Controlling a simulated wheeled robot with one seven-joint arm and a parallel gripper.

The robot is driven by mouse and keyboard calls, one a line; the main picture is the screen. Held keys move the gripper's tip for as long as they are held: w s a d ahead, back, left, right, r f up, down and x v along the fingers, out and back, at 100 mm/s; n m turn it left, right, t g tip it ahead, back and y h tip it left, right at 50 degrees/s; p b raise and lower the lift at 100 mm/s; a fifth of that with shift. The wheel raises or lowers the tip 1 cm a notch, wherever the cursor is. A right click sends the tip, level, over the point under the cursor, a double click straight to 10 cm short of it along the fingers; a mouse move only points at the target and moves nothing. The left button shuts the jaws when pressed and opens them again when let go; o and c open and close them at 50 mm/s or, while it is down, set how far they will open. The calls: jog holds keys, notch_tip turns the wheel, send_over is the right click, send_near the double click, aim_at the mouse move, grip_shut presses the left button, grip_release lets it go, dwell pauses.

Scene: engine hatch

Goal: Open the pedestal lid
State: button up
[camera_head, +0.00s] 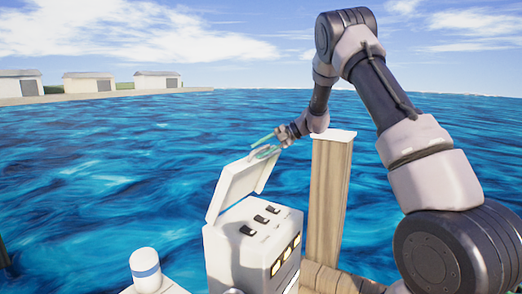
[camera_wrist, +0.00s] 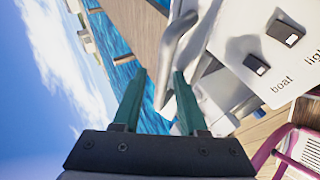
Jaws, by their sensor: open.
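The white pedestal (camera_head: 250,245) stands at the lower middle of the head view, with dark switches on its top panel. Its lid (camera_head: 243,183) is raised and tilted up from the panel along the left side. My gripper (camera_head: 262,146) is at the lid's upper edge, its green fingers apart. I cannot tell if a finger touches the lid. In the wrist view the open fingers (camera_wrist: 160,88) show nothing clamped between them. The panel (camera_wrist: 268,45) with switches and the word "boat" is at the right there. A pale curved edge, apparently the lid's (camera_wrist: 178,42), lies just beyond the fingertips.
A wooden post (camera_head: 329,195) stands just right of the pedestal, close to my arm. A white post with a blue band (camera_head: 146,271) is at the lower left. Wooden planks (camera_head: 335,280) lie at the lower right. Open water surrounds the dock.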

jog(key=shift+d, duration=0.1)
jog(key=v, duration=1)
jog(key=shift+d+r, duration=0.2)
jog(key=shift+d, duration=0.05)
jog(key=shift+s, duration=0.1)
jog(key=s+d+r+n+h, duration=0.2)
jog(key=s+r+n, duration=0.4)
jog(key=s+n, duration=0.25)
jog(key=s+d+r+n+h, duration=0.1)
jog(key=s+r+n+h, duration=0.1)
jog(key=s+r+n, duration=0.55)
jog(key=s+d+n+t+h, duration=0.2)
jog(key=s+d+n+h, duration=0.1)
jog(key=s+n, duration=0.7)
jog(key=s+d+f+n+t+h, duration=0.1)
jog(key=s+d+n+t+h, duration=0.1)
jog(key=s+n, duration=0.8)
jog(key=shift+s+d+f+n+t+h, duration=0.35)
jog(key=shift+s+d+t, duration=0.25)
jog(key=shift+s+d, duration=0.3)
